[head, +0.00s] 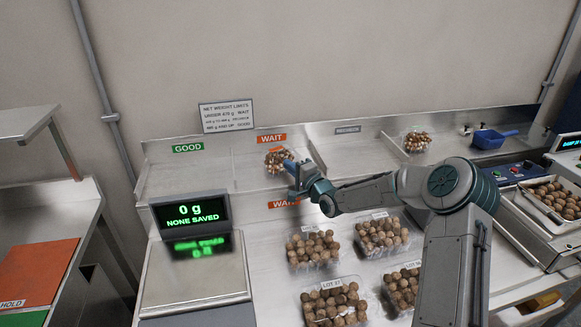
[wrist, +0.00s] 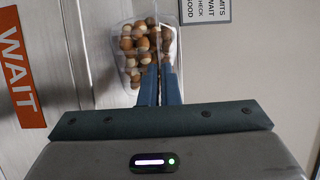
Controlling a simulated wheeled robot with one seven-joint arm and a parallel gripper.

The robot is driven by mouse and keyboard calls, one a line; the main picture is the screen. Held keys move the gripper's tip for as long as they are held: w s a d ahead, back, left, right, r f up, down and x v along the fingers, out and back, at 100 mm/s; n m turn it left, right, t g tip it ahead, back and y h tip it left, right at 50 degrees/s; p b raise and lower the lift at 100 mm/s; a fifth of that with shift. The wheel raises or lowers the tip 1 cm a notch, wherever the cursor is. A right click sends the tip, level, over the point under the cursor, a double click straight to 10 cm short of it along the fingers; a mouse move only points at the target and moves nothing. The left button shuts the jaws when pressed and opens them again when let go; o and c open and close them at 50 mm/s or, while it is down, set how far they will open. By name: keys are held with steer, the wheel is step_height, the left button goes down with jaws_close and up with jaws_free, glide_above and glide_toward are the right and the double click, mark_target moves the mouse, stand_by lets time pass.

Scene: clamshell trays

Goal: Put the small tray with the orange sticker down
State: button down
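The small clear tray (head: 276,151) of brown and pale round pieces is at the back ledge's WAIT section. A small orange patch, seemingly its sticker, shows on it in the head view. The tray also shows in the wrist view (wrist: 173,45), beyond my fingers. My gripper (head: 291,168) reaches it from the front right; in the wrist view its fingers (wrist: 160,72) are close together on the tray's near edge. The gripper appears shut on the tray. I cannot tell whether the tray's bottom touches the ledge.
The GOOD section (head: 188,170) at left is bare. A scale display (head: 190,212) reads 0 g, NONE SAVED. Several filled trays stand on the front counter under my arm. Another filled clear tray (head: 418,131) and a blue scoop (head: 490,139) are at the back right.

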steer(key=c, duration=1.7)
jaws_free()
steer(key=shift+f, duration=0.15)
